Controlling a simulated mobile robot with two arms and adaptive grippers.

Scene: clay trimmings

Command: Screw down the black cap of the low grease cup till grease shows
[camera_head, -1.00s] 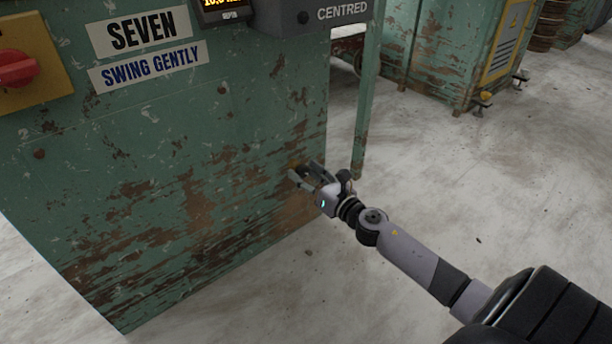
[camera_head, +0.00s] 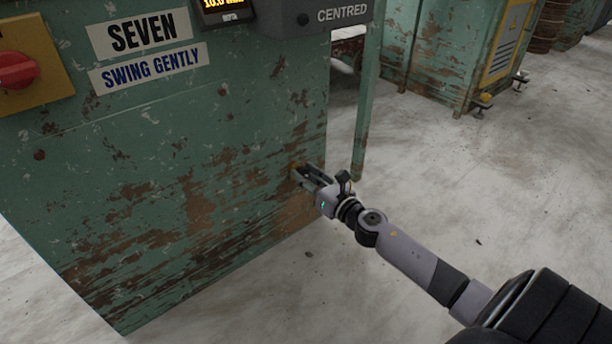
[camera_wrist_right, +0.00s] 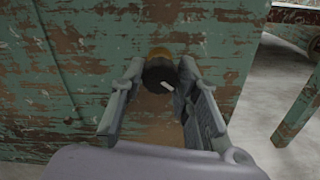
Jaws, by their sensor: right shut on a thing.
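The black cap (camera_wrist_right: 160,77) of the low grease cup shows between my right fingers in the wrist view, with a pale mark on its face. A brass-coloured part (camera_wrist_right: 159,53) of the cup shows just behind it, against the green panel. My right gripper (camera_head: 303,172) is low at the right edge of the machine's front. In the wrist view my right gripper (camera_wrist_right: 160,84) is shut on the cap, one finger on each side. I cannot make out any grease. My left gripper is in neither view.
The worn green machine cabinet (camera_head: 150,190) fills the left. A red knob (camera_head: 18,70) on a yellow plate is at upper left. A green post (camera_head: 366,110) stands just right of my gripper. The pale floor (camera_head: 470,170) to the right is mostly clear.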

